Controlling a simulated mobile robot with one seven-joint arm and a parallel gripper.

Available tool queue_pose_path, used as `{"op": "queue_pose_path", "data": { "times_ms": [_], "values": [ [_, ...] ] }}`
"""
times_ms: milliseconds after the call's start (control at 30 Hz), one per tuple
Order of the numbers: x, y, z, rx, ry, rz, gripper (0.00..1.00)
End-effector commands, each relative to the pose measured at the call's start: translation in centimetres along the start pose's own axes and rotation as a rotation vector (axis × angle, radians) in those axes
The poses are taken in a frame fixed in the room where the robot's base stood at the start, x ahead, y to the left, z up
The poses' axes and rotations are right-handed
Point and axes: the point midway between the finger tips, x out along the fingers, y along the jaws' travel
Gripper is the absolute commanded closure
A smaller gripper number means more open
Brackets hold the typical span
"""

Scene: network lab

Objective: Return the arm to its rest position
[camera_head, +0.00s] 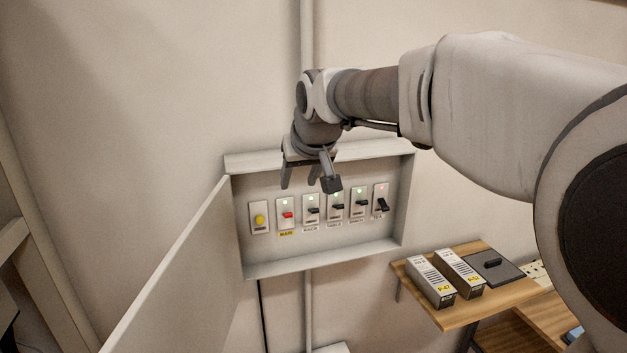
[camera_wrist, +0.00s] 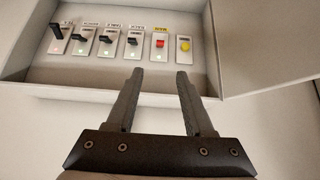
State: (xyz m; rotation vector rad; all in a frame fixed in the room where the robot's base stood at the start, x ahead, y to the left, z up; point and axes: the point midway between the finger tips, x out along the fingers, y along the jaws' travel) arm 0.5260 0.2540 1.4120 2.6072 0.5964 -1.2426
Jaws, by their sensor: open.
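My gripper (camera_head: 308,187) is in front of the upper part of an open wall panel box (camera_head: 322,265), with its fingers pointing down. The arm reaches in from the right. The fingers are apart and nothing is between them; they also show in the wrist view (camera_wrist: 159,76). The box holds a yellow button (camera_head: 259,219), a red switch (camera_head: 287,215) marked MAIN and several black switches (camera_head: 313,210). The rightmost black switch (camera_head: 382,205) has a red light and its lever sits lower; the other switches show green lights. I cannot tell whether the gripper touches the box.
The box door (camera_head: 185,270) stands open to the left. A wooden shelf (camera_head: 456,318) at the lower right carries two grey modules (camera_head: 430,281) marked with yellow labels and a dark flat plate (camera_head: 494,267). A vertical conduit (camera_head: 307,35) runs above the box.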

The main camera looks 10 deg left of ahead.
Motion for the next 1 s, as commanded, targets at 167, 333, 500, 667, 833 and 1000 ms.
{"op": "queue_pose_path", "data": {
  "times_ms": [167,333,500,667,833,1000],
  "values": [
    [-0.1,0.0,0.0,0.0,-0.001,0.0,0.47],
    [-0.2,0.1,0.1,0.002,-0.001,0.001,0.47],
    [-2.1,2.4,2.5,0.031,-0.014,0.03,0.47],
    [-5.8,6.2,8.2,0.094,-0.047,0.085,0.47],
    [-9.2,9.2,15.7,0.17,-0.087,0.142,0.47],
    [-11.7,10.8,23.8,0.252,-0.126,0.192,0.47]
  ]
}}
